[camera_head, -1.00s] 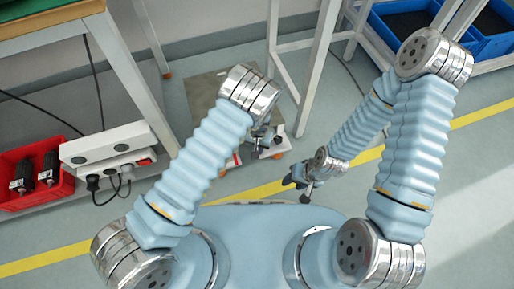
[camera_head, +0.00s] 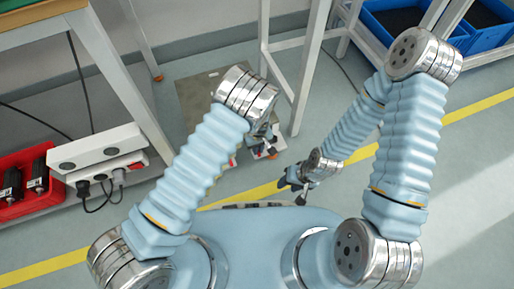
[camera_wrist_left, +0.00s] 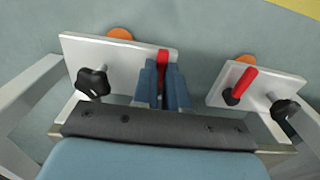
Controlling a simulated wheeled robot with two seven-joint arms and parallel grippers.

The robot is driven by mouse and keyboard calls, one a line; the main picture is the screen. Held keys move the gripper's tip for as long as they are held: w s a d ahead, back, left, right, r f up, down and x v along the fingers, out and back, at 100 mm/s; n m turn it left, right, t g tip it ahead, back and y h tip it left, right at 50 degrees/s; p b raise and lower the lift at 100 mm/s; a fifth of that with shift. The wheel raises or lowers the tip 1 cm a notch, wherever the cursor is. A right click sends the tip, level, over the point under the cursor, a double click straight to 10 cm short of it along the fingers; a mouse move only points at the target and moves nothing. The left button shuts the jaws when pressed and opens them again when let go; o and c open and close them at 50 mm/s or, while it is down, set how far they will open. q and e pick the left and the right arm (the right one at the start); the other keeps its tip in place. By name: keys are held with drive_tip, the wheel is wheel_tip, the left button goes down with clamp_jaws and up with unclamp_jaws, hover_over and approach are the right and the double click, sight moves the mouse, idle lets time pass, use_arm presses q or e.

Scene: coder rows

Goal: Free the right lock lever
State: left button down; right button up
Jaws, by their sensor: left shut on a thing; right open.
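In the left wrist view two white plates stand side by side, each with a red lever and a black knob. My left gripper (camera_wrist_left: 162,82) is shut around the red lever (camera_wrist_left: 163,58) of the left-hand plate (camera_wrist_left: 112,60). The other red lever (camera_wrist_left: 241,82) on the right-hand plate (camera_wrist_left: 275,84) stands tilted and untouched. I cannot tell from the picture which one is the right lock lever. In the head view my left gripper (camera_head: 264,140) is low and partly hidden by its wrist. My right gripper (camera_head: 297,182) is open and empty, over the floor beside the yellow line.
A red bin (camera_head: 50,198) with dark parts and a white box with sockets (camera_head: 98,146) stand at the left by a workbench (camera_head: 40,31). A white frame leg (camera_head: 310,70) rises behind my left gripper. Blue bins (camera_head: 482,45) are at the top right.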

idle(0.4)
use_arm(q)
drive_tip(key=c, duration=1.2)
unclamp_jaws()
drive_tip(key=shift+o, duration=0.2)
wheel_tip(320, 180, up, 14)
drive_tip(key=p, duration=0.2)
drive_tip(key=shift+f, duration=0.1)
